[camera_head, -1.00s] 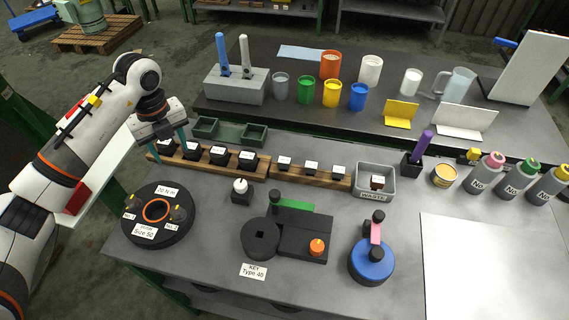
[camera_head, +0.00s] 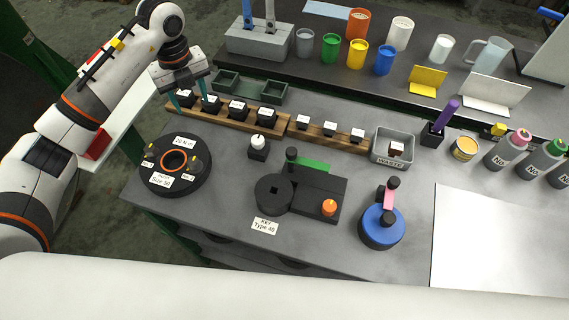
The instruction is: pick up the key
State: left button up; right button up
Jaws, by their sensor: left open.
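Several dark blocks with white label tops stand in a long wooden rack; which of them is the key I cannot tell for sure, as their labels are too small to read. My left gripper (camera_head: 190,101) is open, pointing down at the left end of this rack (camera_head: 262,124). Its two teal fingers stand on either side of the leftmost block (camera_head: 185,97); I cannot tell whether they touch it. A card reading "KEY Type 40" (camera_head: 265,226) lies in front of a black fixture (camera_head: 274,194) with a square hole. My right gripper is not in view.
A second wooden rack (camera_head: 329,137) holds smaller blocks. A black round base (camera_head: 174,190), a blue round fixture (camera_head: 381,229) and a grey waste bin (camera_head: 392,160) stand on the table. Cups stand on the rear bench. A white sheet (camera_head: 500,240) covers the right side.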

aim_at(302, 122)
jog(key=j+z, duration=0.2)
jog(key=z, duration=0.3)
jog(key=j+z, duration=0.25)
jog(key=z, duration=0.25)
jog(key=k+j+z, duration=0.1)
jog(key=z, duration=0.35)
jog(key=j, duration=0.1)
